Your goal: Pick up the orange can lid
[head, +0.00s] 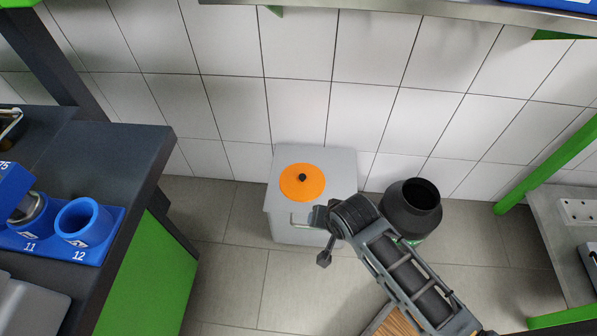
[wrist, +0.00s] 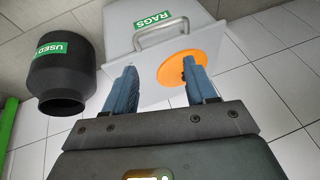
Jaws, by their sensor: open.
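The orange can lid (head: 313,187) is a flat round disc with a black knob in its middle. It lies on top of a light grey box (head: 285,228) by the tiled wall. In the wrist view the lid (wrist: 175,72) shows between and beyond the fingers, partly hidden by the right finger. My gripper (head: 320,238) is in front of and to the right of the lid in the head view, apart from it. In the wrist view my gripper (wrist: 160,66) is open, with nothing between its fingers. The knob appears close to the right fingertip there.
The grey box has a metal handle (wrist: 160,31) and a green RAGS label. A black container (head: 410,208) stands right of the box. A dark bench (head: 120,150) with blue cups is at left, a grey shelf (head: 560,225) at right. Floor left of the box is clear.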

